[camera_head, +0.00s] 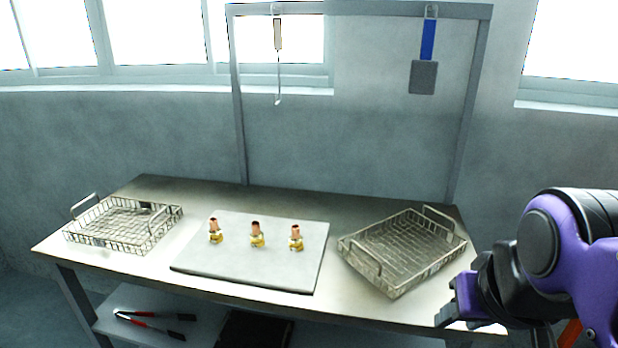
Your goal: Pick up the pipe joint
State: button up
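Three pipe joints stand upright in a row on a pale grey board (240,277) at the middle of the table. Each has a copper-coloured top and a brass-yellow lower part: the left pipe joint (215,232), the middle pipe joint (257,236) and the right pipe joint (296,239). My gripper (446,312) is at the lower right, over the table's front right edge, well to the right of the pipe joints and apart from them. Its dark fingers are small and seen from the side; their opening is unclear, and nothing shows between them.
A wire basket (125,243) stands at the left of the table (190,196), another wire basket (388,283) at the right, near my arm. A frame rises behind with a hook (278,70) and a blue-handled tool (427,62) hanging. Red-handled tongs (150,325) lie below.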

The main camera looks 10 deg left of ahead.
aim_at(215, 234)
jog(key=k+j+u, duration=0.15)
jog(key=j+u, duration=0.3)
jog(key=k+j+u, duration=0.1)
jog(key=j+u, duration=0.3)
jog(key=k+l, duration=0.05)
jog(key=l, duration=0.05)
